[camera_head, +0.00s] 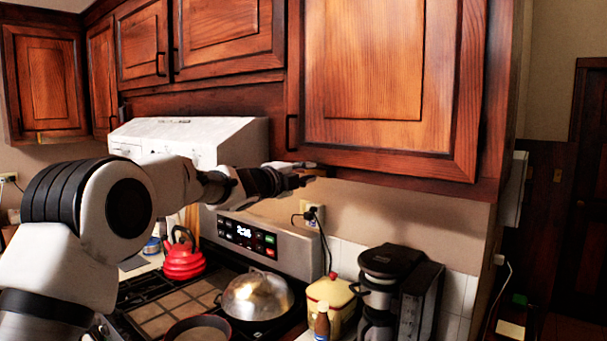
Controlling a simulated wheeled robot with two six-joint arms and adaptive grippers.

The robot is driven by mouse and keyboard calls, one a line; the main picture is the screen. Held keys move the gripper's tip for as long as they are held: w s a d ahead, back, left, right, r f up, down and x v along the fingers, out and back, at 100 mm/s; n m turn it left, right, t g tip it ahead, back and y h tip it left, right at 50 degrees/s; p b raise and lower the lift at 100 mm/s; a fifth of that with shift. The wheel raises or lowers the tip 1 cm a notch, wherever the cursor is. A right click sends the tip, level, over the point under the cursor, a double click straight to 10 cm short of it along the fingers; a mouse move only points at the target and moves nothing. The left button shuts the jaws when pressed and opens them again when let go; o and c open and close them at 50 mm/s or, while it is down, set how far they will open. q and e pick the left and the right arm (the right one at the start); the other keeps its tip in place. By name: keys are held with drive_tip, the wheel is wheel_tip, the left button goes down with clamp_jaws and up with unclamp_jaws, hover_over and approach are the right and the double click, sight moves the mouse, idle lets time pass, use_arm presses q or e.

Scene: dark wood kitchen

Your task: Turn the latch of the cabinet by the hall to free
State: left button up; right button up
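The large wooden cabinet door (385,80) at upper right is closed and is the one nearest the doorway. It has a dark handle (291,132) at its lower left. A small tan piece, possibly the latch (290,165), shows at the door's lower left edge, partly hidden by my gripper. My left gripper (303,178) reaches in from the left, just under that corner, at or very near the piece. Its fingers are dark and small, so I cannot tell whether they are open or touch it. My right gripper is not in view.
Below my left arm is a stove with a red kettle (183,257), a domed metal lid (257,296) and a pan (198,330). A coffee maker (393,290) and a yellow canister (332,295) stand on the counter. A range hood (190,132) is behind the arm.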

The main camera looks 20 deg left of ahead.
use_arm(q)
drive_tip(key=shift+o, duration=1.1)
drive_tip(key=shift+d, duration=0.15)
drive_tip(key=shift+w+d+f, duration=0.1)
drive_tip(key=shift+w+d, duration=0.2)
drive_tip(key=shift+s+a, duration=0.2)
drive_tip(key=shift+s, duration=0.05)
drive_tip(key=v, duration=1.1)
drive_tip(key=shift+s, duration=0.25)
drive_tip(key=shift+w+d, duration=0.1)
